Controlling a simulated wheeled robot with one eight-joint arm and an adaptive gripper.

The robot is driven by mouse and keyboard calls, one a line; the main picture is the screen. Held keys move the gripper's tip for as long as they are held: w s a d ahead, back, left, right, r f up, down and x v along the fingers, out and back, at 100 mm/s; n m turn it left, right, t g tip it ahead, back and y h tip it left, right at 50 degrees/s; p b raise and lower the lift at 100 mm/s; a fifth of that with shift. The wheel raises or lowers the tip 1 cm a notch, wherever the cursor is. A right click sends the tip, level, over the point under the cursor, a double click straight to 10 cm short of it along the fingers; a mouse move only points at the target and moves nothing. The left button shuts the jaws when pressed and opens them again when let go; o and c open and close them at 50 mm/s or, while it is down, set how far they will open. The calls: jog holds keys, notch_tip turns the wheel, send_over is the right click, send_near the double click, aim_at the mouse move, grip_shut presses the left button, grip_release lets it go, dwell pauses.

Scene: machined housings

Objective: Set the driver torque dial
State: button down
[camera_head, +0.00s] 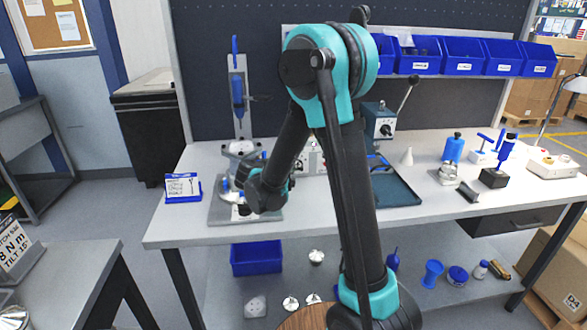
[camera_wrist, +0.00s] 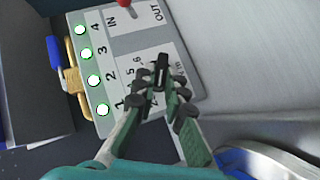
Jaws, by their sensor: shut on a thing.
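A light grey control panel (camera_wrist: 125,60) fills the middle of the wrist view. It carries a dark torque dial (camera_wrist: 161,72) with a printed number scale around it. My gripper (camera_wrist: 168,90) is shut on the dial, a finger on either side. The fingers cover part of the scale, so the setting is hard to read. In the head view a small part of the panel (camera_head: 314,158) shows behind my arm.
The panel has lit green lamps (camera_wrist: 87,53) numbered 1 to 4, a red knob (camera_wrist: 124,3) by "IN", and a brass-coloured padlock-like part (camera_wrist: 70,80). On the bench are a blue-edged tray (camera_head: 400,190), a sign holder (camera_head: 183,188) and a lever press (camera_head: 385,120).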

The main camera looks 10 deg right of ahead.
jog(key=c, duration=1.6)
grip_release()
jog(key=v, duration=1.2)
jog(key=shift+f, duration=0.1)
